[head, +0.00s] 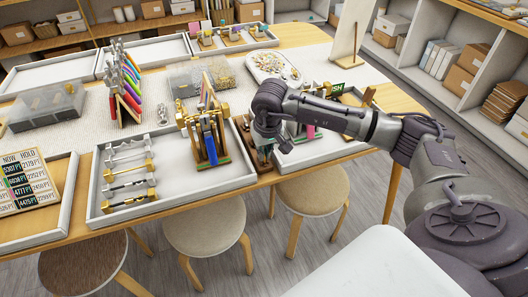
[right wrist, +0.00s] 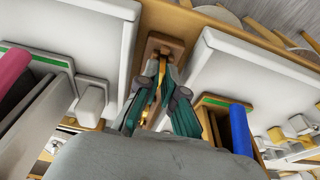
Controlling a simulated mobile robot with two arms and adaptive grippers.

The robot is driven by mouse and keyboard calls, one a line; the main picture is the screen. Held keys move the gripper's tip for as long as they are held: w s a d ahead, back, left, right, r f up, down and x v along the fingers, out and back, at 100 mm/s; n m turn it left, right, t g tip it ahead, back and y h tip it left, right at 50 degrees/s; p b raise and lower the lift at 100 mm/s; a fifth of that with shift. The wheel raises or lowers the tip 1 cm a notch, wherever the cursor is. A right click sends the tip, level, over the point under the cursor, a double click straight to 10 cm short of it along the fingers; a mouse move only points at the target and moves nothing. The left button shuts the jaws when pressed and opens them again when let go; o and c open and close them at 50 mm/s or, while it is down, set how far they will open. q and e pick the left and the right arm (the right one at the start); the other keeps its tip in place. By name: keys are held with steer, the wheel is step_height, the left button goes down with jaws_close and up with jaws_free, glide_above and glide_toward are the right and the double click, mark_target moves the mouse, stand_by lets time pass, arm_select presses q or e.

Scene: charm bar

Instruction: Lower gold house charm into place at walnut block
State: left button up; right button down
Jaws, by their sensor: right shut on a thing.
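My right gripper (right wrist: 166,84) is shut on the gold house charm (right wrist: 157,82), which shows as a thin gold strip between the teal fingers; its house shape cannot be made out. The walnut block (right wrist: 166,43) lies just past the fingertips in the right wrist view, in the gap between two white trays. I cannot tell whether the charm touches it. In the head view the right gripper (head: 266,138) points down at the table's front edge, over the brown walnut block (head: 264,164), and the charm is hidden there. My left gripper is in neither view.
A white tray (head: 230,184) with silver and gold holders and a charm rack (head: 206,138) stands close on the left. Another white tray (head: 310,156) with racks is close on the right. Stools (head: 312,190) stand in front of the table.

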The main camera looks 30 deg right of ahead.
steer(key=shift+f+b, duration=0.2)
steer(key=shift+b, duration=0.1)
stand_by(0.4)
steer(key=c, duration=1.2)
jaws_free()
steer(key=shift+p+v, duration=1.85)
steer(key=shift+v, duration=1.2)
